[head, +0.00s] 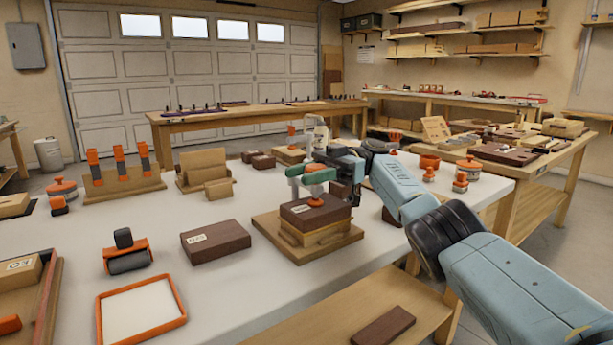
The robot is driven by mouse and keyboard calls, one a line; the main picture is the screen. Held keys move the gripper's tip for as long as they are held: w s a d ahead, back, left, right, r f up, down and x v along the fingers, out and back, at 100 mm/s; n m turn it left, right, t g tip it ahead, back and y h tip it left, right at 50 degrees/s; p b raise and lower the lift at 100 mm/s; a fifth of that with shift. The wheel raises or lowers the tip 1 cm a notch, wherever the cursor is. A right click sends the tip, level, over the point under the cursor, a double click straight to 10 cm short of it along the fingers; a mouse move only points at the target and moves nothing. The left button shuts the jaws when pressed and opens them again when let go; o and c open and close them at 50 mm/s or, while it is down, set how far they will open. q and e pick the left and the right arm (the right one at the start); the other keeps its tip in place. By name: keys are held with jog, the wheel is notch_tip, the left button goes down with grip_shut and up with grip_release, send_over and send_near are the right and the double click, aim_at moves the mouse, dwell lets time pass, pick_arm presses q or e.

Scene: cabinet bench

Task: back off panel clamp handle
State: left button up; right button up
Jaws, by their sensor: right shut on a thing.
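A dark brown panel (322,209) with a small label lies on a light wooden block on a wooden base (349,239). A green clamp part (312,174) stands above the panel, with a small orange-red pad below it close to the panel's top. My right gripper (330,165) reaches in from the right and is shut at the green clamp part, which I take to be the clamp handle. The gripper's body hides part of the clamp, so the exact grip is hard to see. My left gripper is not in view.
A brown box (216,241) lies left of the base. An orange-framed tray (140,309) and a black-and-orange roller (126,253) are nearer the front left. A wooden rack with orange handles (122,181) stands farther back. White tabletop between them is clear.

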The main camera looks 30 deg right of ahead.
jog(key=shift+d+r, duration=0.15)
jog(key=shift+r, duration=0.1)
dwell(0.3)
jog(key=o, duration=0.9)
jog(key=shift+o, duration=0.3)
jog(key=shift+f, duration=0.1)
